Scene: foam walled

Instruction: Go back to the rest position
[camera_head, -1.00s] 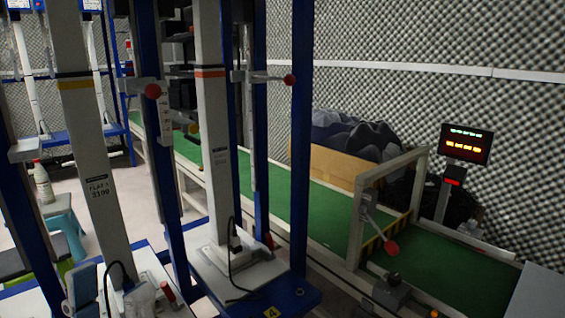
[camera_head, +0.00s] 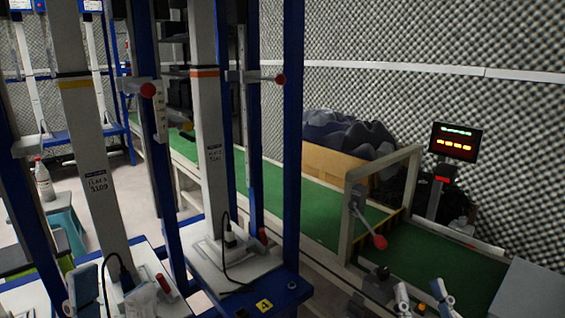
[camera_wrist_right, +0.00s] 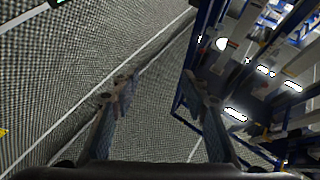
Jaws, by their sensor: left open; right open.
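My left gripper (camera_head: 112,292) shows at the lower left of the head view. Its two fingers stand apart, with nothing seen between them, in front of the base of a tall test stand. My right gripper (camera_head: 424,296) shows at the bottom edge, right of centre, with its fingertips apart in front of the conveyor. The right wrist view shows both right fingers (camera_wrist_right: 155,95) spread wide and empty, facing the foam wall and blue frames. Most of both arms is out of view.
Tall blue-and-grey stands (camera_head: 210,140) with red-knobbed levers (camera_head: 280,79) fill the left and middle. A green conveyor (camera_head: 310,205) runs behind them, with a gate frame (camera_head: 350,215), a lit display (camera_head: 455,142) and a control box (camera_head: 378,288). A stool (camera_head: 62,215) stands left.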

